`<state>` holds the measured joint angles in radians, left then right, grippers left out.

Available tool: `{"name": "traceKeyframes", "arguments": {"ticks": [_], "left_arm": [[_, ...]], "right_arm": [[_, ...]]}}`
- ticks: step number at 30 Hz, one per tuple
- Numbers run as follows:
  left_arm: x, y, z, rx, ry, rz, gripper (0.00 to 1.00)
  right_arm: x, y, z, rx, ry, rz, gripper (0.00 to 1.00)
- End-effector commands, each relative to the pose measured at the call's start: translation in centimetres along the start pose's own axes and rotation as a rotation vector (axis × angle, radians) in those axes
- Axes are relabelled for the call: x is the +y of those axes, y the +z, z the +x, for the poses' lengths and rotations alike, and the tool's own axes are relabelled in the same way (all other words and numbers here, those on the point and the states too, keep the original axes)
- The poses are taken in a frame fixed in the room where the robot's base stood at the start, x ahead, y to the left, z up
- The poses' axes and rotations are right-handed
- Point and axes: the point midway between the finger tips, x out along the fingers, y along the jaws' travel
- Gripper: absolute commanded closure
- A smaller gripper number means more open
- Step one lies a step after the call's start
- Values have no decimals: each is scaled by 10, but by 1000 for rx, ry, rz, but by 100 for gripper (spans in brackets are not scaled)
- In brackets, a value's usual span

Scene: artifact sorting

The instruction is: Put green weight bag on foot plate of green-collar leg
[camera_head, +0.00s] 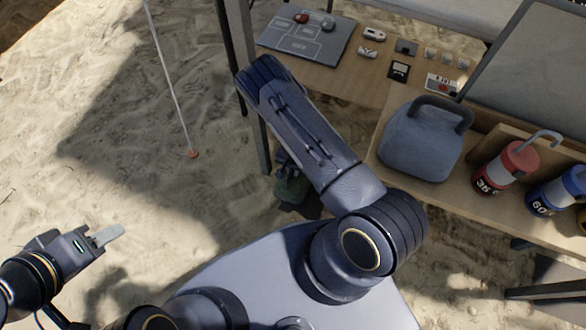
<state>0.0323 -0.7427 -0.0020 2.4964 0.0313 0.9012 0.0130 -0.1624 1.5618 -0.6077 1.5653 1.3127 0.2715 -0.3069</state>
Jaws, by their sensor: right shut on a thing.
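A dark green bag (291,188), which looks like the green weight bag, shows partly below my right arm. It is low near a dark table leg (262,150), over a dark flat plate (303,209). My arm covers part of it, so I cannot tell whether it rests on the plate or hangs above it. No green collar is visible on the leg. My right gripper is hidden behind my right arm. My left gripper (102,239) is over sand at the lower left, away from the bag, with nothing visible in it; its finger gap is unclear.
A wooden table (385,85) holds a grey tray (305,42), small artifacts and cards. A blue-grey weight (420,140), a red lantern-like canister (508,165) and a blue one (560,190) stand at the right. A thin pole (168,80) stands in the sand. Sand at left is clear.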

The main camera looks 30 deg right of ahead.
Motion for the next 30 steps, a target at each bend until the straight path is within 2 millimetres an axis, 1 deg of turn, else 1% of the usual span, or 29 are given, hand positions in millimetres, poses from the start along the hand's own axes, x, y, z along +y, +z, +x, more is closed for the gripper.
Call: {"name": "traceKeyframes", "arguments": {"ticks": [1, 2, 6, 14, 17, 20, 27, 30], "left_arm": [[-1, 1, 2, 0, 0, 0, 64], [-1, 1, 2, 0, 0, 0, 64], [0, 1, 1, 0, 0, 0, 64], [0, 0, 1, 0, 0, 0, 64], [2, -2, -3, 0, 0, 0, 64], [4, -4, -8, 0, 0, 0, 64], [12, -14, -27, 0, 0, 0, 64], [15, -17, -33, 0, 0, 0, 64]], "right_arm": [[-1, -1, 1, 2, -2, 1, 100], [0, 0, 2, 0, 0, 1, 82], [0, 0, 1, 0, 0, 1, 63], [0, 0, 1, 0, 0, 0, 62], [0, 0, -4, 0, 1, -1, 62], [-1, -1, -17, 1, -2, 1, 62], [-1, -1, -71, 1, -2, 2, 62], [-1, 0, -90, 1, -2, 0, 62]]}}
